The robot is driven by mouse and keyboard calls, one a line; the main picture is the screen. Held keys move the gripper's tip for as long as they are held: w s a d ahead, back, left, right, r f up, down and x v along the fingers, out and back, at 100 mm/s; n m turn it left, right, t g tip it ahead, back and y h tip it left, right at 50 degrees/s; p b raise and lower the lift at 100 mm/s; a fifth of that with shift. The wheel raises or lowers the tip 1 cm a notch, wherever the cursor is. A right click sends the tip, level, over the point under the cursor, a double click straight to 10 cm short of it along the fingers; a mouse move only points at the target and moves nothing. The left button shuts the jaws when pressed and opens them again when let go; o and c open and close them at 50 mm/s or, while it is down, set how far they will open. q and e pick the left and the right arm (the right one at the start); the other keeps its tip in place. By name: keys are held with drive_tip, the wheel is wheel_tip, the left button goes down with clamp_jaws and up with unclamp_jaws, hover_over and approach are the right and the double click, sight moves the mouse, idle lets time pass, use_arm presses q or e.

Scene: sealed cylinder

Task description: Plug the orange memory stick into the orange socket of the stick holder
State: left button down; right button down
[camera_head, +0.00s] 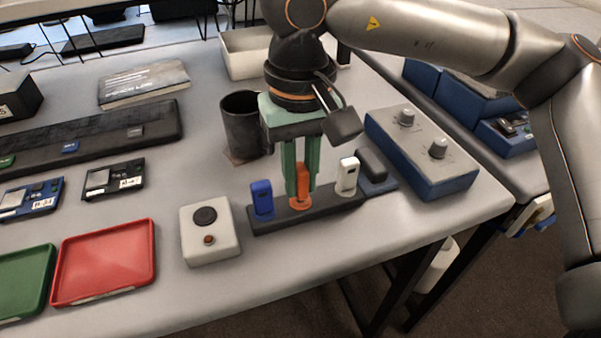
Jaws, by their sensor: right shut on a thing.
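The dark stick holder (273,222) lies near the front edge of the table. A blue stick (262,197) stands upright at its left end and a white stick (347,175) stands upright toward its right end. The orange socket (300,202) is between them. My right gripper (300,185) points down over it, its green fingers shut on the orange memory stick (303,178). The stick is upright at the orange socket; I cannot tell how deep it sits, as the fingers partly hide it. My left gripper is not in view.
A white box with a black knob (209,233) stands left of the holder. A blue-grey box with two knobs (422,150) stands to the right. A dark cup (246,125) is behind. Red (105,262) and green (22,282) trays lie at the front left.

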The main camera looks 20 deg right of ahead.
drive_tip(key=shift+f+b, duration=0.5)
drive_tip(key=shift+f, duration=0.15)
drive_tip(key=c, duration=0.7)
unclamp_jaws()
drive_tip(key=shift+c, duration=0.2)
drive_tip(key=shift+r, duration=0.1)
wheel_tip(320, 180, up, 11)
drive_tip(key=p, duration=0.2)
drive_tip(key=shift+r+p, duration=0.2)
drive_tip(key=shift+p, duration=0.1)
drive_tip(key=shift+r, duration=0.45)
